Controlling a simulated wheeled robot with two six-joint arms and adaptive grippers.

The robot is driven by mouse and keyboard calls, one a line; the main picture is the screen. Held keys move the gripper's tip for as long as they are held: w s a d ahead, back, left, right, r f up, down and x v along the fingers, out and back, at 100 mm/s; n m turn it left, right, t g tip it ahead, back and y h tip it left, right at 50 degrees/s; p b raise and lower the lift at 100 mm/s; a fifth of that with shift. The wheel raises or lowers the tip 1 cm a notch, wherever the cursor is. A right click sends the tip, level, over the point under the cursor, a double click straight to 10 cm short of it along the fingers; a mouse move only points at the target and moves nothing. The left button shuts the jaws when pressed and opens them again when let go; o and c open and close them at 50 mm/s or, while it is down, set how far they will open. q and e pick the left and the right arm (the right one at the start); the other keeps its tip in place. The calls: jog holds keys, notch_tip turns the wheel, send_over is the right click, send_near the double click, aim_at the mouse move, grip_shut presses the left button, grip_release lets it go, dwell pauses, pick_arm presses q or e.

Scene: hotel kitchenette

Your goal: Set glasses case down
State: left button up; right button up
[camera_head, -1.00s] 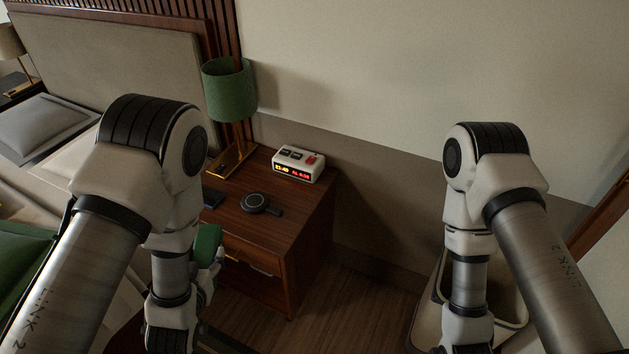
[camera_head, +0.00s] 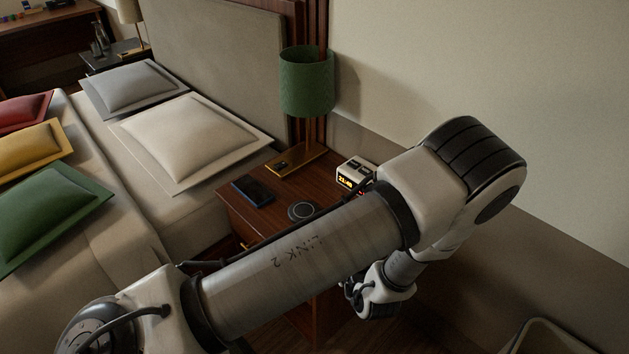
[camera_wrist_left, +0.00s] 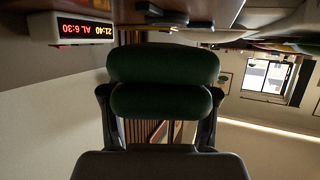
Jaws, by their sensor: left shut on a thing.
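The glasses case (camera_wrist_left: 162,65) is dark green and rounded, and fills the middle of the left wrist view, which is upside down. My left gripper (camera_wrist_left: 160,98) is shut on it, with a dark finger at each side. In the head view my left arm crosses from lower left to right and bends down in front of the nightstand (camera_head: 232,207). The case and the fingertips are hidden there. In the wrist view the nightstand top lies along the upper edge, apart from the case. My right gripper is out of view.
On the nightstand are a green lamp (camera_head: 307,85), a white digital clock (camera_head: 352,174) partly behind my arm, a black phone (camera_head: 253,188) and a round dark charging pad (camera_head: 303,211). The bed (camera_head: 165,215) with several pillows is at the left. A wall is at the right.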

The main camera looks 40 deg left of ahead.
pick_arm(q)
jog(key=shift+w+a+f+b, duration=0.75)
jog(key=shift+w+f+b, duration=0.2)
jog(key=shift+b, duration=3.2)
jog(key=shift+w+a+r+n, duration=0.15)
jog(key=shift+w+a+r, duration=0.1)
jog(key=shift+w, duration=0.2)
jog(key=shift+w+a+r+n, duration=0.15)
jog(key=shift+w+r, duration=0.1)
jog(key=shift+w, duration=0.2)
jog(key=w+a, duration=0.1)
jog(key=w, duration=0.2)
jog(key=w+a, duration=0.2)
jog(key=w, duration=0.1)
jog(key=w+a+f, duration=0.1)
jog(key=w+a, duration=0.1)
jog(key=w, duration=0.2)
jog(key=shift+w+a+b, duration=0.1)
jog(key=shift+b, duration=0.25)
jog(key=shift+w+a+f, duration=0.1)
jog(key=shift+w+f, duration=0.05)
jog(key=shift+f, duration=0.15)
notch_tip(320, 180, down, 3)
jog(key=shift+r+b, duration=0.1)
jog(key=shift+b, duration=0.4)
jog(key=o, duration=1.2)
